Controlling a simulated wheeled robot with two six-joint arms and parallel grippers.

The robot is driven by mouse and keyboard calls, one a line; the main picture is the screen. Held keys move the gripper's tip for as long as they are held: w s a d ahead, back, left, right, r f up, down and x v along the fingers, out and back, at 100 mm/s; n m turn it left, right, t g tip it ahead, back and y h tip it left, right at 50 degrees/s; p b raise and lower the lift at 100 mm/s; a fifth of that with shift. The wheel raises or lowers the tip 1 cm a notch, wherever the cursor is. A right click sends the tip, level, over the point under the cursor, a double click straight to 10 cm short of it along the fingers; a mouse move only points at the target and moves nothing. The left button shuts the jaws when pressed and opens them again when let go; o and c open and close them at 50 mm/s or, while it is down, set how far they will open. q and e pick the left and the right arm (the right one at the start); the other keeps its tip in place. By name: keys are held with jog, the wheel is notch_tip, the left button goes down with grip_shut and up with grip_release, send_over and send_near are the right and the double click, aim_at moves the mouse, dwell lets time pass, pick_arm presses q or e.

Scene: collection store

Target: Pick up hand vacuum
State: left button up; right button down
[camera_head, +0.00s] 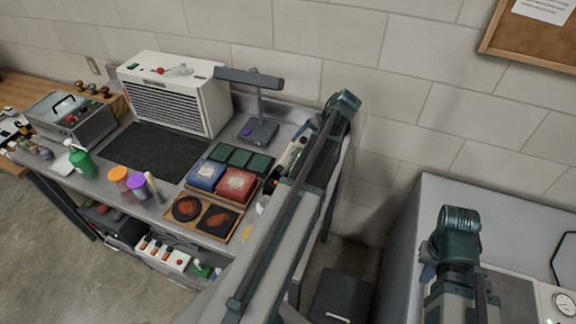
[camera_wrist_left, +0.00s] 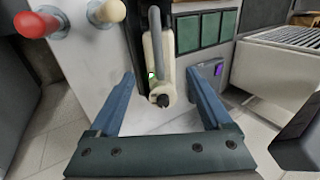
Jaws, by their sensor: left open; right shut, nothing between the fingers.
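The hand vacuum, which I take to be the cream body with a grey handle loop and a dark round end (camera_wrist_left: 163,75), lies on the bench in the left wrist view. My left gripper (camera_wrist_left: 168,70) is open, with one blue finger on each side of this body and visible gaps to it. In the head view a cream and dark part of it (camera_head: 289,155) shows beside my left arm, which hides the rest. My left gripper's fingers are mostly hidden there. My right arm shows at the lower right, but its gripper is out of sight.
Green tiles (camera_head: 240,159), a lamp stand (camera_head: 258,130) and red and blue boxes (camera_head: 237,183) crowd the bench near my left arm. A white louvred unit (camera_head: 178,95) stands behind. Red and cream knobbed handles (camera_wrist_left: 38,22) show near the left finger.

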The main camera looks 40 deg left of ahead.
aim_at(288, 161)
pick_arm(q)
jog(key=shift+f, duration=0.1)
jog(key=b+x, duration=0.7)
jog(key=shift+a+f, duration=0.1)
jog(key=shift+f, duration=0.3)
jog(key=shift+s+a+f, duration=0.1)
jog(key=shift+a+f, duration=0.15)
jog(key=shift+a, duration=0.05)
jog(key=b+x, duration=0.4)
jog(key=shift+w+f+b, duration=0.3)
jog(key=shift+f, duration=0.05)
jog(key=shift+s+a+f, duration=0.1)
jog(key=shift+a+f, duration=0.2)
jog(key=shift+r, duration=0.1)
grip_shut()
